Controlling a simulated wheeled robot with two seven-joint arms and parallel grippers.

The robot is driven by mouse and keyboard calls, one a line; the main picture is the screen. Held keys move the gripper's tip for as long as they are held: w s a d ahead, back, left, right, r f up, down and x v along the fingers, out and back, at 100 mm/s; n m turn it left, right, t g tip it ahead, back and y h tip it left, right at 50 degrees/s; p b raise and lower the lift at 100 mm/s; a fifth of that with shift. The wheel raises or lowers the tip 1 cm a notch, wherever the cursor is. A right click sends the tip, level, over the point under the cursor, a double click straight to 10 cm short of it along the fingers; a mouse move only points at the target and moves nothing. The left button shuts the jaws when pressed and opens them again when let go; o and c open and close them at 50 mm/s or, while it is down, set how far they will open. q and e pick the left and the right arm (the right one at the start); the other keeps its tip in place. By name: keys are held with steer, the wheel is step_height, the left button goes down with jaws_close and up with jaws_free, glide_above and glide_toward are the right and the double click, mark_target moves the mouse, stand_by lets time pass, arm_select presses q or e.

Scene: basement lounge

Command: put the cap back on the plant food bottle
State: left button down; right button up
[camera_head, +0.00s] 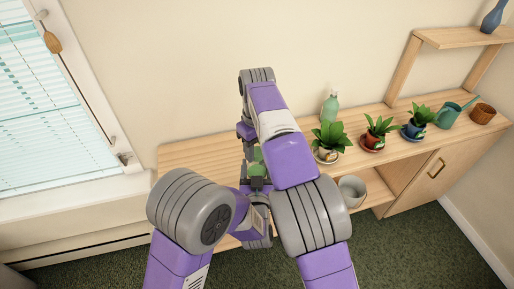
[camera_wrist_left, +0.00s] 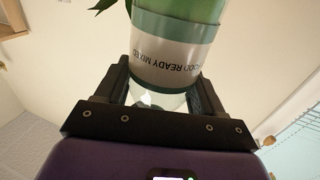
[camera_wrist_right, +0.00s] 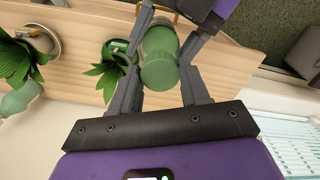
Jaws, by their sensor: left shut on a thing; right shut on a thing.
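The plant food bottle (camera_wrist_left: 170,55), green with a white label printed "FOOD READY MIXED", is between the fingers of my left gripper (camera_wrist_left: 162,88), which is shut on it. In the right wrist view the bottle's green body (camera_wrist_right: 160,40) shows behind the green cap (camera_wrist_right: 159,74). My right gripper (camera_wrist_right: 157,84) is shut on the cap, at the bottle's end. Whether the cap is seated or just against the neck I cannot tell. In the head view both grippers meet in front of the shelf, largely hidden by my arms; a bit of green (camera_head: 257,169) shows there.
A long wooden shelf unit (camera_head: 190,152) runs along the wall. On it stand several potted plants (camera_head: 329,135), a pale green spray bottle (camera_head: 330,106), a teal watering can (camera_head: 448,115) and a brown pot (camera_head: 482,113). A grey pot (camera_head: 352,190) sits lower. A blind-covered window (camera_head: 40,110) is left.

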steer(key=shift+m, duration=1)
steer(key=o, duration=1.2)
steer(key=shift+c, duration=0.2)
steer(key=shift+r, duration=2.25)
